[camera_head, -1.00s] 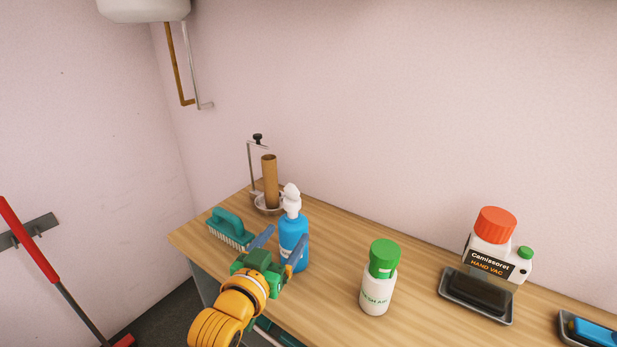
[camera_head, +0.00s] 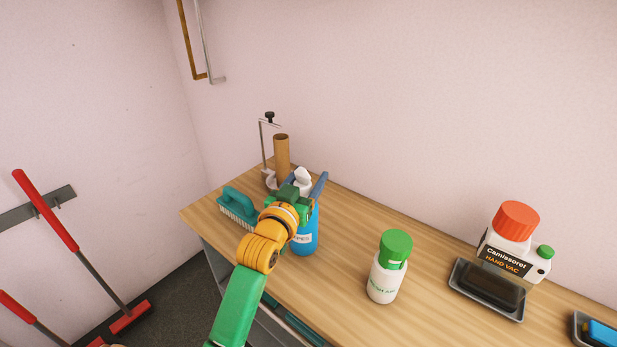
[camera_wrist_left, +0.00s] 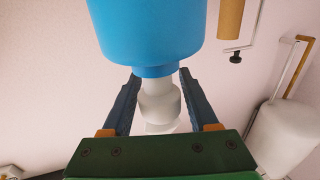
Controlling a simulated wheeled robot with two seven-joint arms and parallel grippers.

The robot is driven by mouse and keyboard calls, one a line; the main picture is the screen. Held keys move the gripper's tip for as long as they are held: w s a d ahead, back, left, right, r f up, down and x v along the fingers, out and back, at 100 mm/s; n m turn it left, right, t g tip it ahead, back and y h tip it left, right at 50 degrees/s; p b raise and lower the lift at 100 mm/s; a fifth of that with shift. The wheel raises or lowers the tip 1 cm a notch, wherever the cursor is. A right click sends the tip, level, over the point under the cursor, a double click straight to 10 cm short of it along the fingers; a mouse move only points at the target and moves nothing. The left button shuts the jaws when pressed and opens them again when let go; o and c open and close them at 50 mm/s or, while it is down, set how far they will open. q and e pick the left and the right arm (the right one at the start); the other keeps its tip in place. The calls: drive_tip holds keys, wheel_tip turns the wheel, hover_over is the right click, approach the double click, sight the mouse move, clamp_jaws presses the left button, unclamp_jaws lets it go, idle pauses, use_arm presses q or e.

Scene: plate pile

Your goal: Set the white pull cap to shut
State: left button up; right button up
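The blue bottle (camera_head: 304,240) stands upright on the wooden bench, with its white pull cap (camera_head: 302,175) on top. My left gripper (camera_head: 307,178) is at the cap's height, with its blue fingers on either side of it. In the left wrist view the picture is upside down; the blue bottle (camera_wrist_left: 147,30) is above and the white cap (camera_wrist_left: 160,101) sits between the fingers of the gripper (camera_wrist_left: 159,73). The fingers are open, with gaps beside the cap. My gripper's body hides part of the cap in the head view. My right gripper is not in view.
On the bench (camera_head: 345,252) stand a teal brush (camera_head: 238,206) and a brown tube on a stand (camera_head: 281,153) close to the bottle. A white bottle with a green cap (camera_head: 386,275) and a hand vac container (camera_head: 512,250) are to the right. A pink wall is behind.

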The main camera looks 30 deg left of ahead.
use_arm(q)
drive_tip(key=c, duration=0.7)
clamp_jaws()
drive_tip(key=shift+f, duration=0.1)
idle(0.4)
